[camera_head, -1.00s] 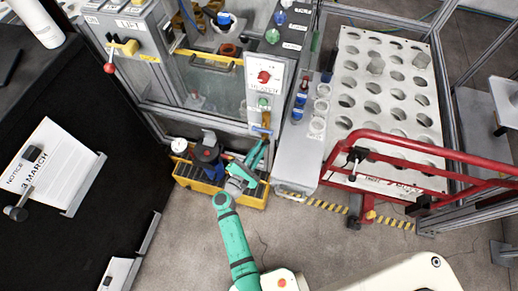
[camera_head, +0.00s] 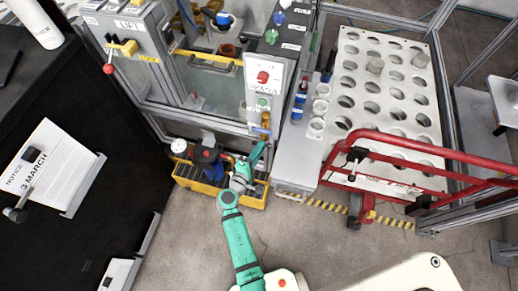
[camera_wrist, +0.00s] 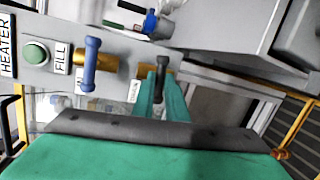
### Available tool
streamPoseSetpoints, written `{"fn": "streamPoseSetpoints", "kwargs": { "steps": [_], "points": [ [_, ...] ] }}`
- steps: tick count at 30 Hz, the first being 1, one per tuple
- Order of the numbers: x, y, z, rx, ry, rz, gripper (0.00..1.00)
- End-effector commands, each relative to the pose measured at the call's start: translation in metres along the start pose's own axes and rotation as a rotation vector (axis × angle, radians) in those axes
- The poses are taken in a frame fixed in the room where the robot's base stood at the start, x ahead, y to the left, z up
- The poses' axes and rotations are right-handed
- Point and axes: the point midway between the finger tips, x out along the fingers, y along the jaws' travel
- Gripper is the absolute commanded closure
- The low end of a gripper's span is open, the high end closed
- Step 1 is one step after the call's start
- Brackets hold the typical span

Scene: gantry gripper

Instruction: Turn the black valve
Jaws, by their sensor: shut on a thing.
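The black valve (camera_wrist: 161,76) shows in the wrist view as a dark upright handle on a brass body, beside a small label that seems to read "DRAIN". My gripper (camera_wrist: 163,84) has its green fingers on either side of this handle and is shut on it. The lower part of the valve is hidden behind the fingers. In the head view my gripper (camera_head: 258,153) reaches to the front of the machine below the heater panel, and I cannot make out the black valve there.
A blue-handled valve (camera_wrist: 91,62) by the "FILL" label and green button (camera_wrist: 36,52) sits left of the black valve. A yellow bin (camera_head: 250,198) with a red-and-black device lies below my gripper. A red rail (camera_head: 420,150) stands at right. Floor in front is clear.

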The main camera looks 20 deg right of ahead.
Motion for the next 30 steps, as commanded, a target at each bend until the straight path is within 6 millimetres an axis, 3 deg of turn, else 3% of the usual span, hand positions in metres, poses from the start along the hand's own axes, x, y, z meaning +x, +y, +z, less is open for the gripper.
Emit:
{"fn": "streamPoseSetpoints", "kwargs": {
  "steps": [10,25,26,28,30],
  "points": [
    [-0.0007,-0.0009,0.0013,0.122,0.024,-0.020,1.00],
    [-0.0006,-0.0011,0.0013,0.140,0.027,-0.023,1.00],
    [-0.0006,-0.0011,0.0013,0.140,0.027,-0.023,0.85],
    [-0.0005,-0.0010,0.0013,0.139,0.027,-0.023,0.69],
    [-0.0004,-0.0007,0.0012,0.139,0.027,-0.023,0.69]
  ]
}}
